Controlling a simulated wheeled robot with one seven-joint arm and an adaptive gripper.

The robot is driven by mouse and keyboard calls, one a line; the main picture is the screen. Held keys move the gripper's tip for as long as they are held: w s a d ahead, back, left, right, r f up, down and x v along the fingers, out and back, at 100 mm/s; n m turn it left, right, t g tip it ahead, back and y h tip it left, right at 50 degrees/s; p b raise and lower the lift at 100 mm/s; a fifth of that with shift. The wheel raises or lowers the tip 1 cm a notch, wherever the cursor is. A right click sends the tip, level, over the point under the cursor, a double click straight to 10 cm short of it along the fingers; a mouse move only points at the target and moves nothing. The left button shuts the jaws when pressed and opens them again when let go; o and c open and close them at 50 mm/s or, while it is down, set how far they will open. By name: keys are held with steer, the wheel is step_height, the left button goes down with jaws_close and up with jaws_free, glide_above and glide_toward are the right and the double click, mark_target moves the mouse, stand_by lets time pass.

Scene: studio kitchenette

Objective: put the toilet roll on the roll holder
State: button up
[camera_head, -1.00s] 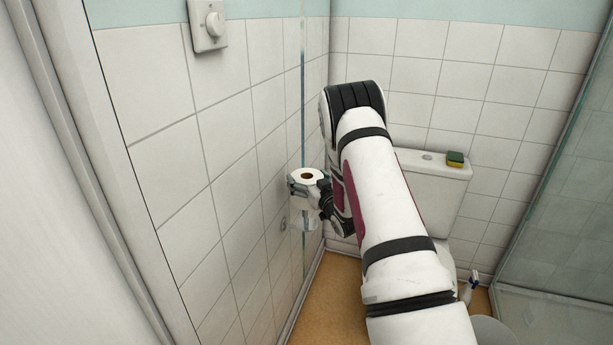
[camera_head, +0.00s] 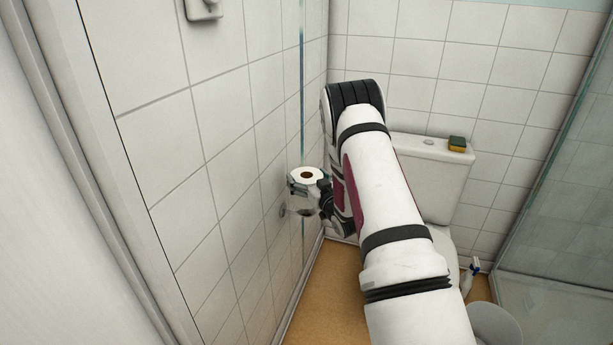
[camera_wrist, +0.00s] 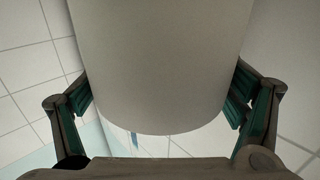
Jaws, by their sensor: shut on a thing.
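The white toilet roll (camera_head: 307,174) is upright, its brown core hole facing up, close to the tiled left wall. It also fills the upper middle of the wrist view (camera_wrist: 160,70). My gripper (camera_head: 304,188) is shut on the roll, with one finger on each side of it in the wrist view. A small grey metal fitting (camera_head: 283,211) on the wall, just left of and below the roll, may be part of the roll holder. The roll and gripper hide much of what is behind them, so I cannot tell whether roll and holder touch.
A toilet cistern (camera_head: 430,170) with a sponge (camera_head: 457,144) on it stands at the back, behind my arm. A glass shower panel (camera_head: 560,190) is at the right. A wall switch (camera_head: 203,8) is at upper left. A narrow floor strip (camera_head: 320,290) is clear.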

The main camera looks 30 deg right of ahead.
steer(key=shift+f, duration=0.1)
steer(key=o, duration=1)
steer(key=s, duration=0.4)
steer(key=s+a, duration=0.1)
steer(key=s, duration=0.7)
steer(key=shift+a, duration=0.25)
steer(key=shift+w, duration=0.1)
